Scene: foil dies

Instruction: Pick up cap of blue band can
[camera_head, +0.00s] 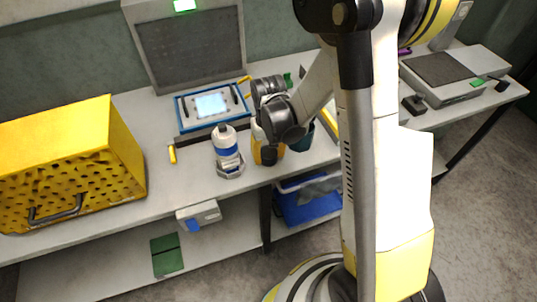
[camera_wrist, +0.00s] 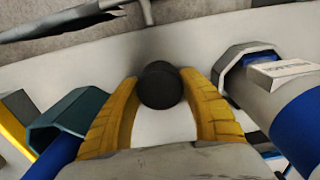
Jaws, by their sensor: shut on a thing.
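My gripper (camera_head: 269,158) has its yellow fingers shut on a dark round cap (camera_wrist: 160,84), one finger on each side in the wrist view. It holds the cap over the light bench, right of the blue band can. The blue band can (camera_head: 227,149) is white with a blue band and stands upright in a grey hexagonal holder (camera_head: 231,171). In the wrist view, its blue band (camera_wrist: 302,127) shows at the right edge, apart from the fingers. I cannot tell from these views whether the held cap came from this can.
A teal holder (camera_wrist: 72,122) is close left of the fingers in the wrist view. A blue-framed tray (camera_head: 210,105) lies behind the can. A yellow perforated box (camera_head: 118,140) stands at the left. The bench's front edge is close to the can.

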